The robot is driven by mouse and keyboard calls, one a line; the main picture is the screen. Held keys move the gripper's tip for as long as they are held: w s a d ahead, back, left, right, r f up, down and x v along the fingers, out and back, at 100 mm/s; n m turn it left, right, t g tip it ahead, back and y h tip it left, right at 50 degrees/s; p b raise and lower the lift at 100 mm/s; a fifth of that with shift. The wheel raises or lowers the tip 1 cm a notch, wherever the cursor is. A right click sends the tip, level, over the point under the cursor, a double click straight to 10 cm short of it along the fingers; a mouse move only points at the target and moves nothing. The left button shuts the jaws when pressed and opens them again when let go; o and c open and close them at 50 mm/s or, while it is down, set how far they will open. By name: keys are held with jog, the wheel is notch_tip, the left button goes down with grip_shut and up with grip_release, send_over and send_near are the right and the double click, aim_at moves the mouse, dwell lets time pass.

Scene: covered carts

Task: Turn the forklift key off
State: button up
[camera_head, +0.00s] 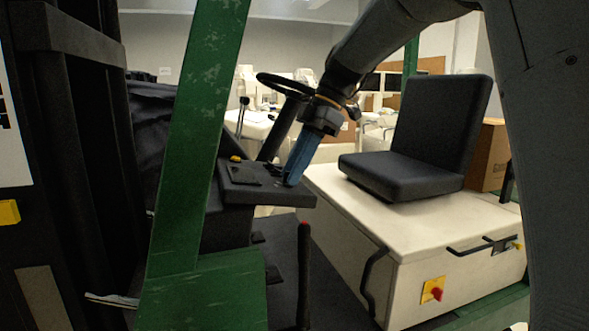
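The forklift's dark dashboard panel (250,189) stands left of centre, below the steering wheel (285,86). My gripper (291,182) reaches down from the upper right, with its blue fingers at the right end of the panel. The fingers look close together, but I cannot tell whether they are shut or hold anything. The key is not clearly visible; the fingers may hide it. A small yellow part (236,158) sits at the panel's far left edge.
A green post (195,140) rises left of the panel. The black seat (425,145) stands on a cream housing (400,225) with a red knob on a yellow plate (433,290). A black lever (304,275) stands below the panel. A cardboard box (488,157) is behind the seat.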

jog(key=b+v, duration=0.1)
jog(key=v, duration=0.6)
jog(key=shift+d+r, duration=0.15)
jog(key=shift+r, duration=0.15)
jog(key=shift+w, duration=0.1)
